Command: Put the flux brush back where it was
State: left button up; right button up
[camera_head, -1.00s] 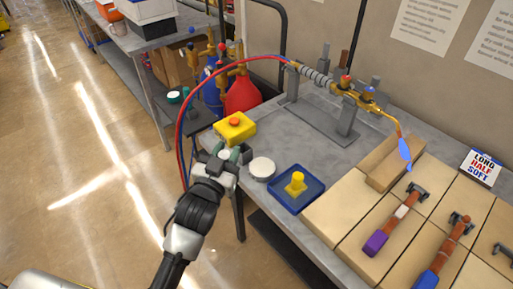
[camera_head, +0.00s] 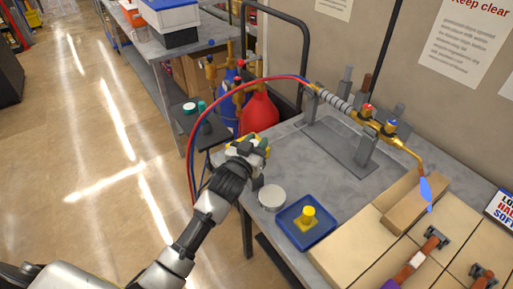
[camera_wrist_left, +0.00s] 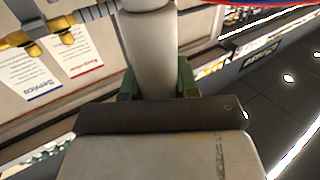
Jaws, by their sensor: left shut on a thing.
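A round white-topped container (camera_head: 271,195) stands on the table just below and right of the gripper. A blue tray (camera_head: 290,238) with a yellow knobbed piece (camera_head: 308,215) lies beside it. My right gripper is not in view.
The grey tabletop (camera_head: 310,160) between has free room.

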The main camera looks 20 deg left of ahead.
pick_arm(q)
notch_tip(320, 180, down, 2)
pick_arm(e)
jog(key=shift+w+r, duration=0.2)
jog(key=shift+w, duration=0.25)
pick_arm(q)
jog(key=shift+f, duration=0.15)
jog(key=o, duration=0.9)
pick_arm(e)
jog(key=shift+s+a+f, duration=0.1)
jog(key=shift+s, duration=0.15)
